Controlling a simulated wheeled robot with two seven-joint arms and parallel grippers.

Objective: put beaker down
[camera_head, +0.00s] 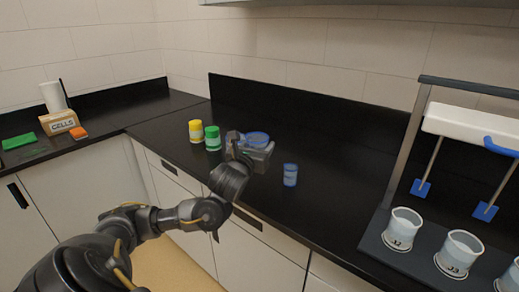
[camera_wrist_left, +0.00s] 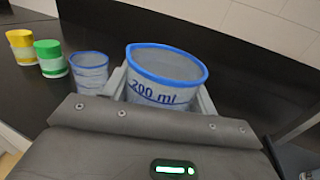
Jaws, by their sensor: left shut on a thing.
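A clear beaker with a blue rim (camera_head: 257,138) is between the fingers of my left gripper (camera_head: 258,155), over the dark counter. In the left wrist view this beaker (camera_wrist_left: 165,68) is upright and reads 200 ml, with a grey finger on each side. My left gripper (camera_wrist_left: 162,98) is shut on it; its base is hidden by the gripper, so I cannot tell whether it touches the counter. My right gripper is not in view.
A yellow-lidded jar (camera_head: 195,131) and green-lidded jar (camera_head: 212,138) stand left of the gripper. The wrist view shows a beaker (camera_wrist_left: 89,72) close left of the held one.

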